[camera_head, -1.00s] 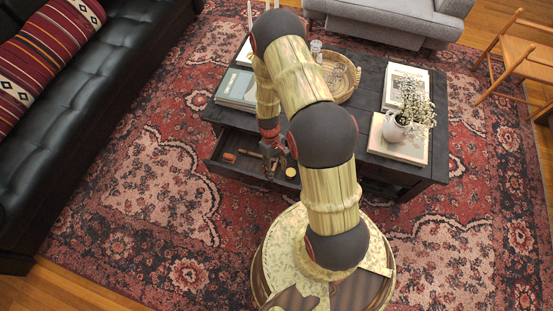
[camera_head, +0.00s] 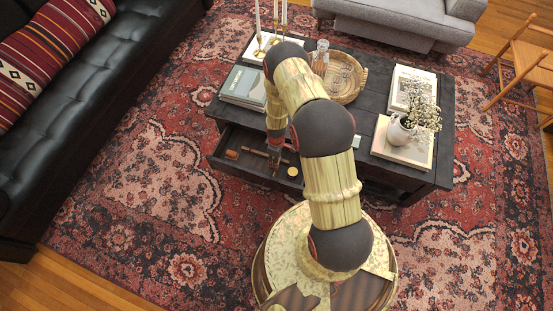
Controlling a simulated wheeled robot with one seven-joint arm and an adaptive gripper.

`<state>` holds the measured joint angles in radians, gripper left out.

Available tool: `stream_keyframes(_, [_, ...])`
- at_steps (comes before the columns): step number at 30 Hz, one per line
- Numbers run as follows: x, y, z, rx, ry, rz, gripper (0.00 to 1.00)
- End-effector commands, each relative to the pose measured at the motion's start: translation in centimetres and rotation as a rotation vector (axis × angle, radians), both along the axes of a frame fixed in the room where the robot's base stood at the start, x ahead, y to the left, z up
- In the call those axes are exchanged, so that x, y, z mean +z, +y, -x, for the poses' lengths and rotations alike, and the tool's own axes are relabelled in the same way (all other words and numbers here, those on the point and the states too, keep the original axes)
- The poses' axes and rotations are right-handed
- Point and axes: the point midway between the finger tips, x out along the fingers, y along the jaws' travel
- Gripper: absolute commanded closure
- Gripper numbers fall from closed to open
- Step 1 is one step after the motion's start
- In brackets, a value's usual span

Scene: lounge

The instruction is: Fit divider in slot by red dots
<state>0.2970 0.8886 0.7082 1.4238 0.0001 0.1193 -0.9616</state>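The open drawer (camera_head: 222,165) of the dark coffee table holds small items. A thin brown strip (camera_head: 255,152) lies in it, just left of my gripper; I cannot tell whether it is the divider. My gripper (camera_head: 275,167) points down over the drawer, right of the strip's middle. Its fingers are small and dark here, so I cannot tell whether they are open or hold anything. No slot or red dots can be made out at this size. My arm hides part of the drawer's right side and back.
A small orange-brown block (camera_head: 232,154) and a round yellow item (camera_head: 292,171) are in the drawer. On the tabletop are books (camera_head: 243,86), candlesticks (camera_head: 259,40), a round wicker tray (camera_head: 350,95) and a white flower vase (camera_head: 398,132). A black sofa (camera_head: 90,100) stands left.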

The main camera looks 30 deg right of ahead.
Motion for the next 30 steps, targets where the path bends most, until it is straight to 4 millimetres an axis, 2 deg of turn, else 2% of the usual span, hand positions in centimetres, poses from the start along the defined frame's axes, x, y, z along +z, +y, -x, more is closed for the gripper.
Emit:
stream_keyframes(18, [-6.8, 0.0, 0.1, -0.002, 0.001, 0.000, 0.48])
stream_keyframes(24, [-8.1, 0.1, 0.2, -0.001, 0.005, -0.001, 0.48])
stream_keyframes(30, [-8.3, 0.1, 0.4, -0.002, 0.007, -0.002, 0.48])
